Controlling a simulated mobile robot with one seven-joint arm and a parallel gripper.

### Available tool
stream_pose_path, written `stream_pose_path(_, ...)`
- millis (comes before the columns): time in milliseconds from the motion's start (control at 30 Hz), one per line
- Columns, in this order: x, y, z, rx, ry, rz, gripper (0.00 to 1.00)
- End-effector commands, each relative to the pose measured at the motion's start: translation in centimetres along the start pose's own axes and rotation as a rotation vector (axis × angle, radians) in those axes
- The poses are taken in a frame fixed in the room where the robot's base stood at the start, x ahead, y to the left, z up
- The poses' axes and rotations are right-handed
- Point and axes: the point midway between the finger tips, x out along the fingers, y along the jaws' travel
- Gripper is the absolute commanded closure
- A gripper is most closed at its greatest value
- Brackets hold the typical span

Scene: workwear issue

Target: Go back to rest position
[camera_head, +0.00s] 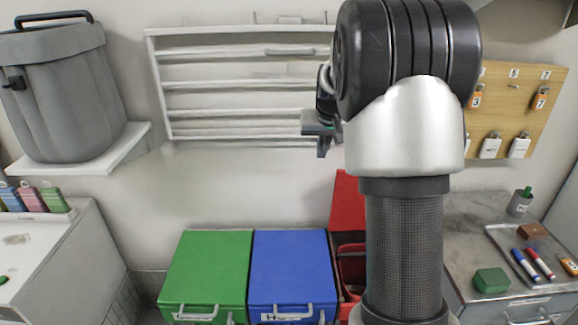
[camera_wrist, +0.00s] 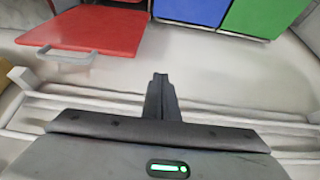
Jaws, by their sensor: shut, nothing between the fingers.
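My gripper (camera_head: 322,148) is raised in front of the white wall rack, partly hidden behind my own arm in the head view. In the wrist view its fingers (camera_wrist: 160,82) are together with nothing between them. The wrist view looks past the fingers to a red lid (camera_wrist: 85,30) with a grey handle, a blue lid (camera_wrist: 192,10) and a green lid (camera_wrist: 258,14). The gripper touches none of these.
The green bin (camera_head: 208,268), blue bin (camera_head: 290,268) and open red bin (camera_head: 347,205) stand below. A grey bucket (camera_head: 62,95) sits on a shelf at left. A key board (camera_head: 525,95) and a worktop with a tray (camera_head: 500,238) are at right.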

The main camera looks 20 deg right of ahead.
Motion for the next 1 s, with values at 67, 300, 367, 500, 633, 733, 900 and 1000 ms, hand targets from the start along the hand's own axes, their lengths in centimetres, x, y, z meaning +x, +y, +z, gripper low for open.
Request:
stream_pose_path(67,0.0,0.0,0.0,0.000,0.000,0.000,1.00)
stream_pose_path(300,-3.6,-1.4,1.1,-0.013,0.004,-0.020,1.00)
stream_pose_path(367,-6.3,-2.5,2.4,-0.025,0.006,-0.036,1.00)
stream_pose_path(500,-13.5,-5.1,7.5,-0.067,0.003,-0.078,1.00)
stream_pose_path(633,-18.9,-6.9,13.6,-0.117,0.000,-0.109,1.00)
stream_pose_path(733,-22.0,-7.6,18.6,-0.157,-0.003,-0.124,1.00)
stream_pose_path(900,-24.6,-7.8,25.9,-0.214,-0.005,-0.135,1.00)
stream_pose_path(1000,-25.0,-7.6,28.6,-0.235,-0.006,-0.135,1.00)
